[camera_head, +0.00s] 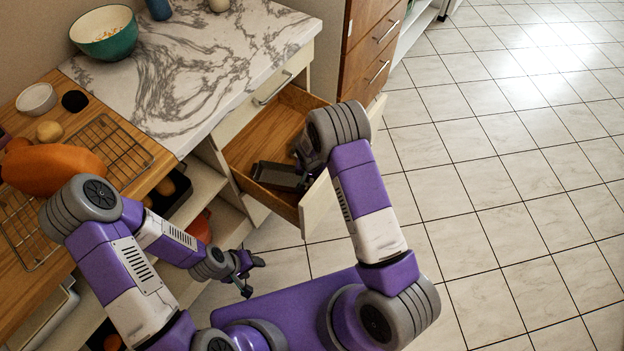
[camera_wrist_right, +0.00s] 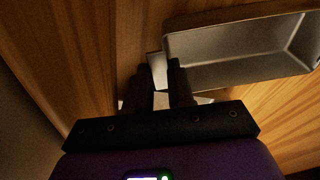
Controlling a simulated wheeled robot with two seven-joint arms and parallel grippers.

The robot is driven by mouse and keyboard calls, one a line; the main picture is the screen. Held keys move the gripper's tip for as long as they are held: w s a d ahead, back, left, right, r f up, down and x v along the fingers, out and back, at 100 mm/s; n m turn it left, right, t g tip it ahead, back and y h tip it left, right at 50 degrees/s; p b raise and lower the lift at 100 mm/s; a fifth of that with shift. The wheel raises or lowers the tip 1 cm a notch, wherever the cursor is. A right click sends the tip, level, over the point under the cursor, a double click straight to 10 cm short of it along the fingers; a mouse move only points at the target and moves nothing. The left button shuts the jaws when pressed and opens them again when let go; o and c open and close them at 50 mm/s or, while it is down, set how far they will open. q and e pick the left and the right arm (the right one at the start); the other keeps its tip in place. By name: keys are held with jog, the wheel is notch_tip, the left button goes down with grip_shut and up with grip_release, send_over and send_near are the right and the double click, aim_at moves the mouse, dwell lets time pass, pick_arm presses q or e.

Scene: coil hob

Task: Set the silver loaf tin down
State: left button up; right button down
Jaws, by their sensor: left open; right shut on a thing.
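The silver loaf tin (camera_head: 278,176) is at the front of the open wooden drawer (camera_head: 262,133), within its outline. I cannot tell whether it touches the drawer floor. In the right wrist view the tin (camera_wrist_right: 238,72) looks upright and empty, its left end at the fingers. My right gripper (camera_wrist_right: 160,82) is shut on that end; in the head view it is mostly hidden behind my right wrist. My left gripper (camera_head: 250,270) is open and empty, low in front of the cabinets, away from the tin.
A marble counter (camera_head: 195,65) stands left of the drawer, with a green bowl (camera_head: 104,32) at its back. A wooden counter at left holds a wire rack (camera_head: 112,143) and an orange squash-like item (camera_head: 50,168). The tiled floor at right is clear.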

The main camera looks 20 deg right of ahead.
jog(key=shift+f, duration=0.35)
jog(key=shift+r, duration=0.1)
jog(key=c, duration=1)
grip_release()
jog(key=r+p, duration=0.1)
jog(key=r, duration=0.3)
jog(key=s+r+p, duration=0.1)
jog(key=r, duration=0.3)
jog(key=r+p, duration=0.2)
jog(key=r, duration=0.2)
jog(key=shift+s+a, duration=0.15)
jog(key=shift+a, duration=0.15)
jog(key=shift+r, duration=0.1)
